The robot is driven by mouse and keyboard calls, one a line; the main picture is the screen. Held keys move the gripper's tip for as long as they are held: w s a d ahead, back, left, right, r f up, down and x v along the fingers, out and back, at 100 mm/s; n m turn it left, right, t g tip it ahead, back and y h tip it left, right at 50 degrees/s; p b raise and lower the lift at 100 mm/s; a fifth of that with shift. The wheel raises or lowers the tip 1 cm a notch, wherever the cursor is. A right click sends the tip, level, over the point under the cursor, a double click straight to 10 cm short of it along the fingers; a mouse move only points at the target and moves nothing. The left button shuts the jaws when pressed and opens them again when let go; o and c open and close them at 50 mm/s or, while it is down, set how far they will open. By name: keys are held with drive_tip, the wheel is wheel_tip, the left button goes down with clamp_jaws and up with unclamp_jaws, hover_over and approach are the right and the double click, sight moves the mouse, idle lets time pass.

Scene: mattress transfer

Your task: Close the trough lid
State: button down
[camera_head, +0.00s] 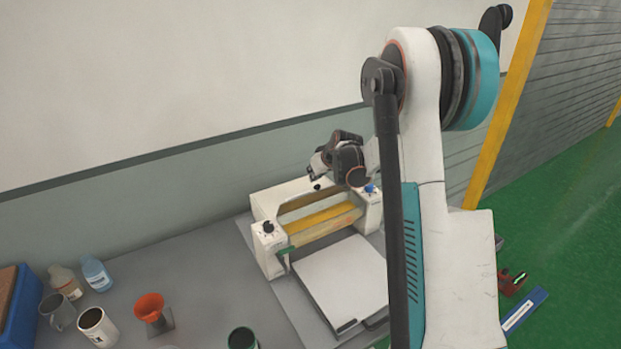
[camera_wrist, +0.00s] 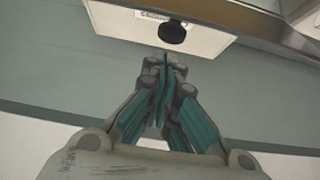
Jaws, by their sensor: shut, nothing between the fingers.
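A white machine (camera_head: 268,252) stands on the grey table against the wall, with a long open trough holding a yellow roller (camera_head: 325,221) between its white end blocks. A white panel (camera_head: 283,193) rises along the back of the trough and has a small black knob (camera_head: 317,187) near its top; it looks like the raised lid. My gripper (camera_head: 317,168) is above this panel, close to the knob. In the wrist view, my gripper (camera_wrist: 165,64) is shut and empty, its tips just below a black knob (camera_wrist: 172,32) on a white surface. I cannot tell whether they touch.
A flat white plate (camera_head: 342,282) lies in front of the machine. A black knob (camera_head: 268,228) and a blue knob (camera_head: 370,188) top the end blocks. Bottles (camera_head: 97,274), mugs (camera_head: 97,327) and a red funnel (camera_head: 150,308) stand at left. The wall is close behind.

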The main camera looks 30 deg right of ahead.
sight(322, 191)
drive_tip(key=s+t+b, duration=0.2)
drive_tip(key=s+f+t+b, duration=0.1)
drive_tip(key=s+b, duration=0.1)
drive_tip(key=b, duration=0.1)
drive_tip(key=shift+d+f+t, duration=0.1)
drive_tip(key=shift+t, duration=0.3)
drive_tip(key=s+t+b, duration=0.1)
drive_tip(key=b, duration=0.1)
drive_tip(key=s+t+b, duration=0.1)
drive_tip(key=b, duration=0.1)
drive_tip(key=shift+s+f, duration=0.25)
drive_tip(key=shift+f, duration=0.05)
drive_tip(key=shift+s+f+b, duration=0.3)
drive_tip(key=shift+s+b, duration=0.2)
drive_tip(key=shift+b, duration=0.05)
drive_tip(key=shift+s+f+b, duration=0.25)
drive_tip(key=shift+s+b, duration=0.25)
drive_tip(key=shift+s+d+f+b, duration=0.1)
drive_tip(key=shift+s+f+b, duration=0.85)
drive_tip(key=shift+f+b, duration=0.3)
drive_tip(key=shift+s+f+b, duration=0.9)
drive_tip(key=shift+f+b, duration=0.2)
drive_tip(key=shift+b, duration=0.1)
drive_tip(key=shift+r, duration=0.1)
